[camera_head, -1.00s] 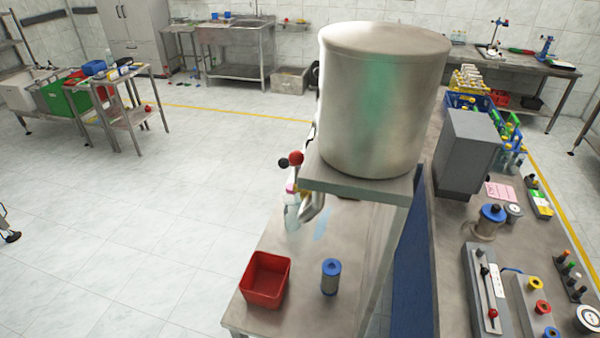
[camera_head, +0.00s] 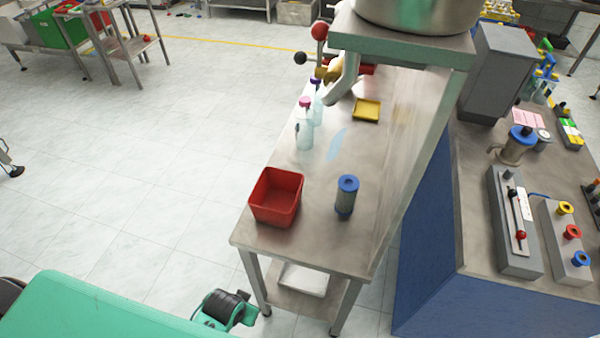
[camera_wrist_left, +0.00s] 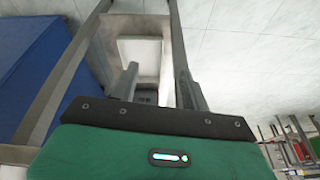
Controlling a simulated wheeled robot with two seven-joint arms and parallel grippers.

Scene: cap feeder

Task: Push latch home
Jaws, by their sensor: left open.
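A grey box (camera_head: 505,243) on the right bench carries a long slotted plate with a dark peg at its far end and a red knob (camera_head: 521,235) near its close end. It looks like a slide latch, but I cannot tell for certain. My left gripper (camera_wrist_left: 157,80) is open and empty in the left wrist view, with a pale tray on a low shelf beyond its fingers. The gripper's fingers cannot be made out in the head view. My right gripper is in neither view.
The steel table holds a red bin (camera_head: 276,196), a blue-capped cylinder (camera_head: 346,197), bottles (camera_head: 305,130) and a yellow tray (camera_head: 367,110). A raised stand (camera_head: 400,45) carries a metal drum. Beside the slotted box are coloured knobs (camera_head: 572,232). The left floor is largely clear.

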